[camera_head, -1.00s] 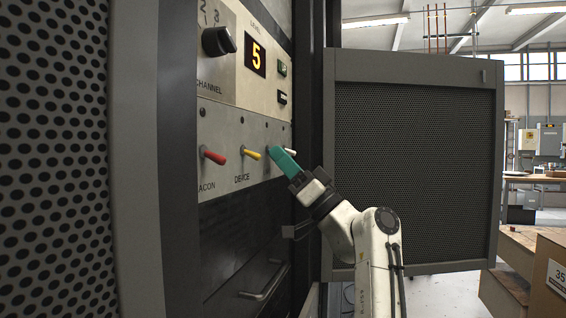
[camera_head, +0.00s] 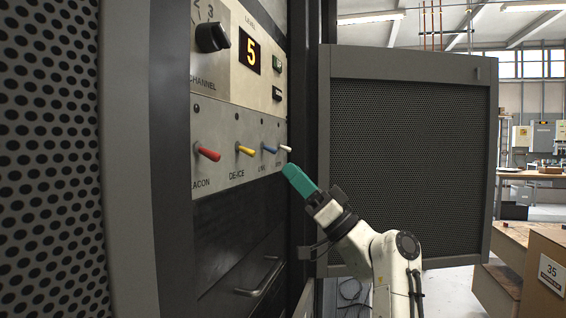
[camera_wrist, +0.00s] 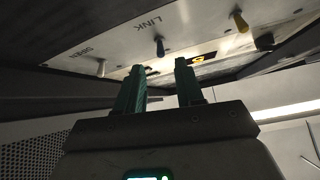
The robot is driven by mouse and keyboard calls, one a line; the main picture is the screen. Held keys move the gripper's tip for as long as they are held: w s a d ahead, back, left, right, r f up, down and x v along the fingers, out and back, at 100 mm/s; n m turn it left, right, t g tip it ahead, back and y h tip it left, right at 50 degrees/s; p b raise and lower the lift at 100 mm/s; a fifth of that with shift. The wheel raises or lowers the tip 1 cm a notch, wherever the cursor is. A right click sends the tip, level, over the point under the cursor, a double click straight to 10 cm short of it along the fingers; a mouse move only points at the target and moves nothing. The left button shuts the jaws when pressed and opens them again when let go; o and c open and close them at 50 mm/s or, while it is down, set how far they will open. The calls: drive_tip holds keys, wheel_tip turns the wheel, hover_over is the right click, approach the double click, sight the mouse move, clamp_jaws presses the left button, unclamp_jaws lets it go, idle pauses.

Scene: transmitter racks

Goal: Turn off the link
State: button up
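My gripper (camera_head: 289,170) has teal fingers and is just below and right of the blue and white levers, apart from the blue one. In the wrist view my gripper (camera_wrist: 159,66) has its fingers apart with nothing between them, and the blue lever lies beyond the gap.
Red (camera_head: 208,153), yellow (camera_head: 245,150) and white (camera_head: 285,148) levers share the panel. Above are a channel knob (camera_head: 212,38) and a display (camera_head: 250,52) showing 5. A drawer handle (camera_head: 262,279) is below.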

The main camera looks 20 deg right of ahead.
drive_tip(key=shift+v, duration=2.5)
